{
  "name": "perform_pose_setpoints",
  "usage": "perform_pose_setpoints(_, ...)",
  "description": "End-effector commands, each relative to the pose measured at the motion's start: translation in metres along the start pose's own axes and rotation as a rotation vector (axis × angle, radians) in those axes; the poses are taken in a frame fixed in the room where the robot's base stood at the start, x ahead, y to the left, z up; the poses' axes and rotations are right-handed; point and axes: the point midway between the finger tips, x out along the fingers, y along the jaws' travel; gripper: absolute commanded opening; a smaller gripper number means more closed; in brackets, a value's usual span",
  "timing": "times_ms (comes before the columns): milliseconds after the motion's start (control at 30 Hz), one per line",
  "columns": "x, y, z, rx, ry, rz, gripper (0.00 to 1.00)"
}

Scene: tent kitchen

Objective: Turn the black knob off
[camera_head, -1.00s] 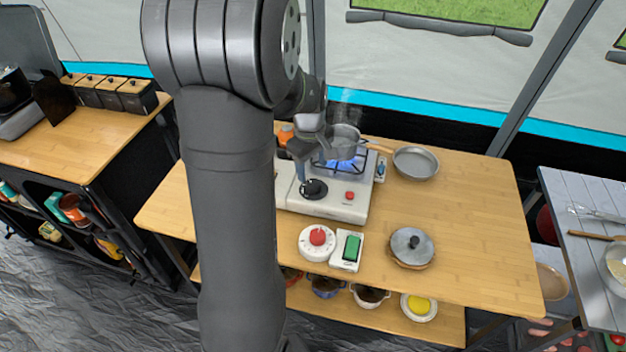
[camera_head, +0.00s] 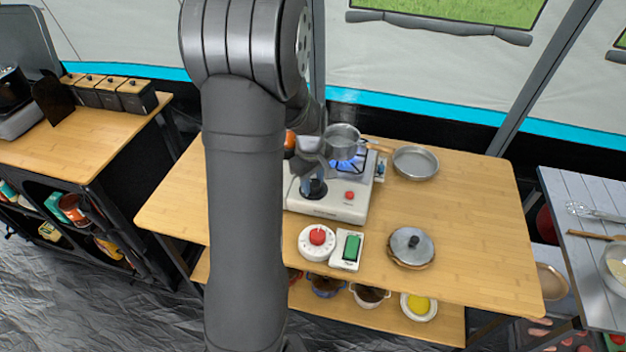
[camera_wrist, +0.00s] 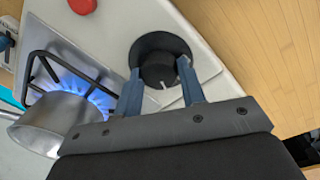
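The black knob (camera_wrist: 160,62) sits on the front of the white stove (camera_wrist: 125,22), with a pale mark on its near edge in the wrist view. My gripper (camera_wrist: 160,84) is open, its two blue-grey fingers at either side of the knob's near edge. Whether they touch it I cannot tell. In the head view the gripper (camera_head: 315,178) is directly over the knob (camera_head: 314,189) and partly hides it. A blue flame (camera_head: 345,165) burns on the stove's burner; it also shows in the wrist view (camera_wrist: 75,82).
A steel pot (camera_head: 341,142) stands over the flame, with faint steam. A red button (camera_head: 349,195) is right of the knob. A frying pan (camera_head: 415,162), a white dial with a red knob (camera_head: 317,240), a green switch (camera_head: 351,247) and a lid (camera_head: 411,245) are on the table.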

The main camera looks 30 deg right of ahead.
Motion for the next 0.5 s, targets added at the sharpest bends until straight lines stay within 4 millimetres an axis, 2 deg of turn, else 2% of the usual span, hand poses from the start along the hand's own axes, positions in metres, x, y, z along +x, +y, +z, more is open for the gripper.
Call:
perform_pose_setpoints(267, -0.0003, 0.0001, -0.0001, 0.025, -0.001, 0.001, 0.14)
perform_pose_setpoints(500, -0.0004, 0.0003, -0.0004, 0.145, -0.008, 0.001, 0.14)
